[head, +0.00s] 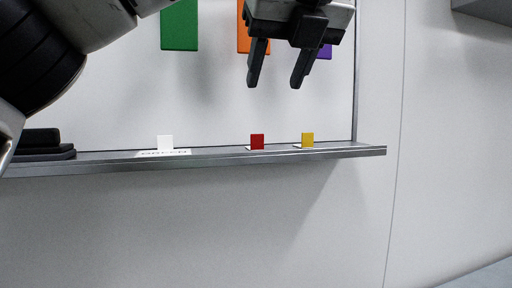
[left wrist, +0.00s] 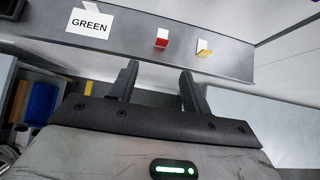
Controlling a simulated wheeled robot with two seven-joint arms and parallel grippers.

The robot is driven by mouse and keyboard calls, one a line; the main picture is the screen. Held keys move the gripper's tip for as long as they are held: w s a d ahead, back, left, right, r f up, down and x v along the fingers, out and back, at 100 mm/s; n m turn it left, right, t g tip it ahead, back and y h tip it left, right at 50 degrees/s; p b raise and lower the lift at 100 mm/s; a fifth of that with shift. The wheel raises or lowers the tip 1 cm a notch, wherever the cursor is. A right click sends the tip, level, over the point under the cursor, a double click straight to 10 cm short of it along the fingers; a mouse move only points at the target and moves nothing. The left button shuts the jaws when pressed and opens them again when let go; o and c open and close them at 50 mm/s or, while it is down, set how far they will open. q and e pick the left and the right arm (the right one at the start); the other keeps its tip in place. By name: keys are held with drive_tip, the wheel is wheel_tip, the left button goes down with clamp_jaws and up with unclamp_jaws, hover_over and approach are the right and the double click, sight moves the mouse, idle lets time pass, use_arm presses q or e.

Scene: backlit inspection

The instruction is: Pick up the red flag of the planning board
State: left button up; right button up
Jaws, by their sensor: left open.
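The red flag (head: 257,142) stands upright on the metal ledge (head: 215,160) of the white planning board (head: 95,85). It also shows in the left wrist view (left wrist: 161,42), with a white part above the red. My left gripper (head: 272,82) is open and empty, in front of the board and above the red flag in the head view. In the left wrist view its two fingers (left wrist: 156,80) point toward the ledge, apart from the flag. My right gripper is not in view.
A yellow flag (head: 307,140) stands right of the red one, a white flag (head: 165,142) left of it by a card reading GREEN (left wrist: 89,24). Green (head: 179,25), orange (head: 245,40) and purple (head: 325,51) cards hang above. A dark block (head: 40,145) lies at the ledge's left.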

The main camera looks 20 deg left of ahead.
use_arm(q)
approach(258, 140)
drive_tip(key=x, duration=0.3)
drive_tip(key=shift+p+x, duration=0.7)
drive_tip(key=shift+x, duration=2.15)
drive_tip(key=c, duration=0.9)
